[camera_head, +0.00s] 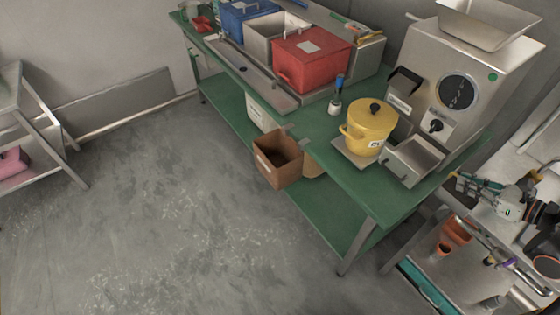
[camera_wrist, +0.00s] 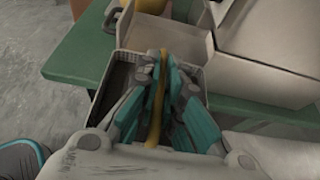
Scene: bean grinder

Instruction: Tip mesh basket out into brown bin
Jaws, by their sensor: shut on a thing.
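The brown bin (camera_head: 265,166) is an open-topped box at the front edge of the green bench in the head view. Its inside looks dark. In the wrist view a grey basket with a perforated rim (camera_wrist: 118,56) lies beneath and around my fingers. Its left part looks dark inside, and my gripper hides much of it. My teal-and-grey gripper (camera_wrist: 162,75) is shut on a yellow-brown strip (camera_wrist: 156,112) that looks like a handle. In the head view my gripper (camera_head: 468,180) is near the bench's right end. I cannot make out the basket clearly there.
The steel grinder (camera_head: 440,90) stands on the green bench (camera_head: 385,200), with a steel tray (camera_head: 413,160) in front. A yellow pot (camera_head: 370,122), red box (camera_head: 310,62) and blue box (camera_head: 247,20) stand along it. The grey floor (camera_head: 150,200) left of the bench is clear.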

